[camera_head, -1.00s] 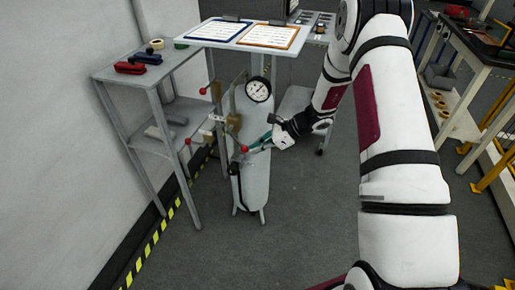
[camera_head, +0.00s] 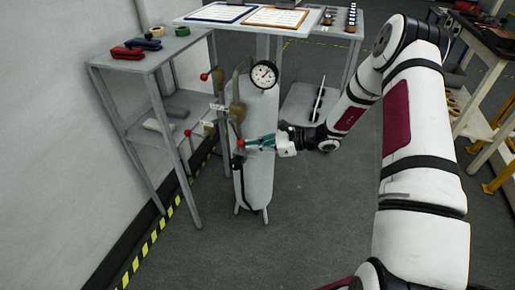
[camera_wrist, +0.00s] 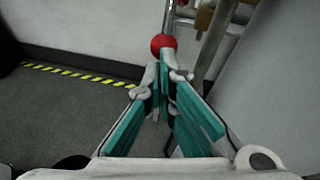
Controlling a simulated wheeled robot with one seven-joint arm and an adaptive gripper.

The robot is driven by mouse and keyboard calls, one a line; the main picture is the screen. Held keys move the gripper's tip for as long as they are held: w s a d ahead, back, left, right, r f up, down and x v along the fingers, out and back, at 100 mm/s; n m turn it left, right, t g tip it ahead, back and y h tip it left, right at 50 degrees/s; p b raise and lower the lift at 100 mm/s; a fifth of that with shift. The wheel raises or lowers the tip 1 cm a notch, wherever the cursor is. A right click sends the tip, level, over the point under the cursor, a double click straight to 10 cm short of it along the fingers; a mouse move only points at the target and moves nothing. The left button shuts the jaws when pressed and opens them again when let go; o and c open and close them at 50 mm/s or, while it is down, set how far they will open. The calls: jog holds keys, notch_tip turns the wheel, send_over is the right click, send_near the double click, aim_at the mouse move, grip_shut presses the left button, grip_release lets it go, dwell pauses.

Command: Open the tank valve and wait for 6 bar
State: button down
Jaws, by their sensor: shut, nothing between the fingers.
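The white upright tank (camera_head: 259,175) stands on the floor in the head view, with a round white gauge (camera_head: 264,75) at its top. The dial's numbers and exact reading are too small to make out. Brass valve fittings (camera_head: 237,112) sit along the tank's left side. My gripper (camera_head: 249,143) reaches in from the right, its fingers at a red ball knob (camera_head: 241,143) in front of the tank. In the wrist view the closed fingertips (camera_wrist: 165,68) lie just below the red knob (camera_wrist: 162,45), with nothing between them. Whether they touch it is unclear.
Two more red knobs (camera_head: 204,76) stick out left of the tank. A grey side table (camera_head: 152,58) stands left, with red and blue items on it. A table with clipboards (camera_head: 276,17) is behind the tank. The floor in front is clear.

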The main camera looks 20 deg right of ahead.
jog(key=shift+w+a+f+n+t+y+b, duration=0.15)
jog(key=shift+w+a+f+t+y+b, duration=0.3)
jog(key=shift+a+y+b, duration=0.35)
jog(key=shift+w+a+f+n+t+y+b, duration=0.15)
jog(key=shift+w+a+f+t+y+b, duration=0.35)
jog(key=shift+b, duration=0.5)
jog(key=shift+s+d+r, duration=0.1)
jog(key=shift+s+d, duration=0.05)
